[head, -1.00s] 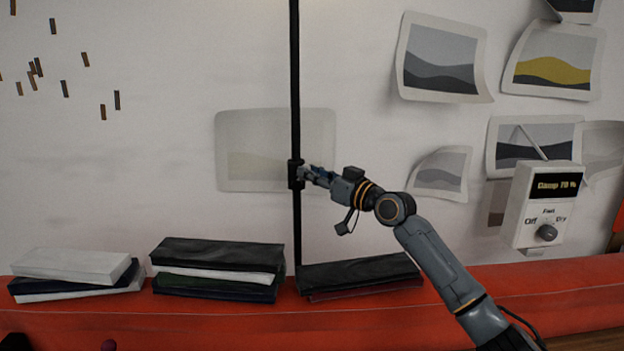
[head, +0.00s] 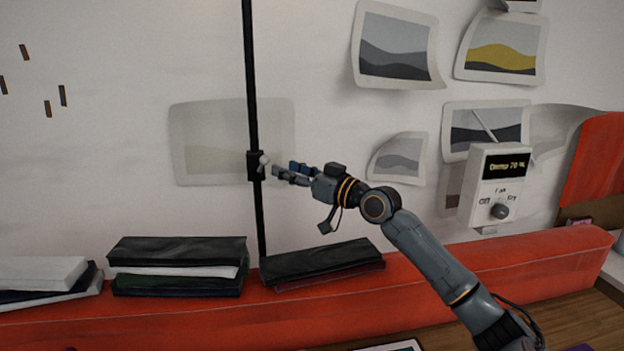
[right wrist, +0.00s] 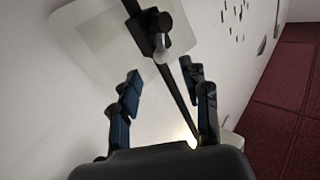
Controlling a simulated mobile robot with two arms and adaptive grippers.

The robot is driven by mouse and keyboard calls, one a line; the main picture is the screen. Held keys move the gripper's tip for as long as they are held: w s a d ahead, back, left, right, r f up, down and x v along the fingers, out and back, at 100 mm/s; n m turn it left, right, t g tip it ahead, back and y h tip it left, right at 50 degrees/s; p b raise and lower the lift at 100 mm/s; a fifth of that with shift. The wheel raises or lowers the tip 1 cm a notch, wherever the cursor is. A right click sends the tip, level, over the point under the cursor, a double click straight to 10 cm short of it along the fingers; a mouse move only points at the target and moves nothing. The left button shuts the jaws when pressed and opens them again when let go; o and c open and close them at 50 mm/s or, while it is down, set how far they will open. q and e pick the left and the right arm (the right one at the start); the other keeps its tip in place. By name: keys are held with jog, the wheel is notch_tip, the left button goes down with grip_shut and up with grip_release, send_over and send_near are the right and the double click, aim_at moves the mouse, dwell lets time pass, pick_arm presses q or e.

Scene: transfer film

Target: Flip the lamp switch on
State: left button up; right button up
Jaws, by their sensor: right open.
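The switch (head: 254,166) is a small black box with a pale grey knob, mounted on a thin black pole (head: 253,90) by the wall. My right gripper (head: 284,169) is open and empty, just right of the switch, its fingers towards the knob with a small gap. In the right wrist view the switch box (right wrist: 153,27) and its knob (right wrist: 172,48) lie beyond the open fingertips (right wrist: 163,77). I cannot tell the switch's position. No lamp head shows in the head view. My left gripper is not in view.
Stacked flat books or boxes (head: 180,252) sit on a red ledge (head: 400,270) below. A white control box (head: 494,185) with a dial and display hangs at right. Curled pictures (head: 393,50) are on the wall. A warm glow (right wrist: 192,138) shows low in the right wrist view.

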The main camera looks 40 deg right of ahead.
jog(key=v, duration=0.6)
jog(key=shift+s, duration=0.25)
dwell(0.3)
